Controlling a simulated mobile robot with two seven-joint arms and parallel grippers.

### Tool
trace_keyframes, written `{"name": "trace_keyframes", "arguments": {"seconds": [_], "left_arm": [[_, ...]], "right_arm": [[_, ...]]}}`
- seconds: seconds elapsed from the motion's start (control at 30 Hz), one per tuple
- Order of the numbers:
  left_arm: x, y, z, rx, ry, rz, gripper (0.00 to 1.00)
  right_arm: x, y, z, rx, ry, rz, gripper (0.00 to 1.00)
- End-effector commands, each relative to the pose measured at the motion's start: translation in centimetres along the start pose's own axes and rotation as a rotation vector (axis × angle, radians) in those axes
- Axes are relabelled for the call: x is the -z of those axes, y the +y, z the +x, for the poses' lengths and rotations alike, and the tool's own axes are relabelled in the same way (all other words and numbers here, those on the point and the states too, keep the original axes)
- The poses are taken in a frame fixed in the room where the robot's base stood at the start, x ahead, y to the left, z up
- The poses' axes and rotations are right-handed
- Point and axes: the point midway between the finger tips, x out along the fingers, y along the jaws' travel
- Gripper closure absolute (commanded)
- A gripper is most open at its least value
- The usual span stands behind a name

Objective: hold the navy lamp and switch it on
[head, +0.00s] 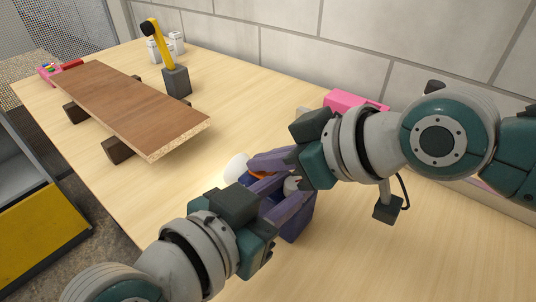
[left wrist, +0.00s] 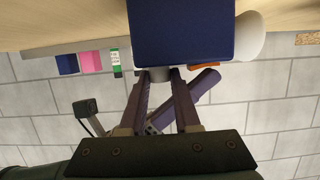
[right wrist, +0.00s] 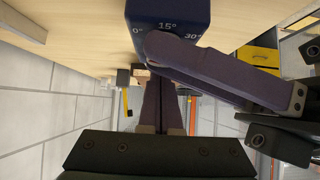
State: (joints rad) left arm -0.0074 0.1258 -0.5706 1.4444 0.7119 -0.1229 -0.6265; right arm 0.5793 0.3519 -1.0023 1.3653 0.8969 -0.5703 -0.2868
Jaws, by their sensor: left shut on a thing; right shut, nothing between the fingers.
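The navy lamp (head: 297,224) is a box with a bright white dome (head: 236,167), on the right half of the table, largely hidden by my grippers. The lamp fills the top of the left wrist view (left wrist: 192,30). My left gripper (head: 291,190) is shut on a pale stub of the lamp (left wrist: 170,74). An orange part (left wrist: 205,66) shows beside it. In the right wrist view the lamp (right wrist: 168,12) carries 0°, 15° and 30° marks, and a left finger crosses it. My right gripper (head: 254,166) is shut and empty beside the lamp.
A brown board (head: 130,102) rests on dark blocks at the left of the table. Behind it stand a yellow-armed thing on a grey base (head: 177,82) and white jars (head: 177,40). A pink box (head: 352,101) is by the wall. Table between board and lamp is clear.

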Motion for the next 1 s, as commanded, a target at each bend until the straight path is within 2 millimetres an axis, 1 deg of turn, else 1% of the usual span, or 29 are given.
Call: {"name": "trace_keyframes", "arguments": {"seconds": [0.27,0.67,1.0], "left_arm": [[0.0,0.1,0.0,-0.001,0.000,0.000,1.00],[0.0,0.1,0.0,-0.001,0.000,0.000,1.00],[0.0,0.1,0.0,-0.001,0.000,0.000,1.00]], "right_arm": [[0.1,0.0,0.0,0.000,-0.001,-0.001,1.00],[1.3,0.0,0.8,0.000,0.000,-0.002,1.00],[1.6,0.0,0.7,0.000,0.000,-0.002,1.00]]}}
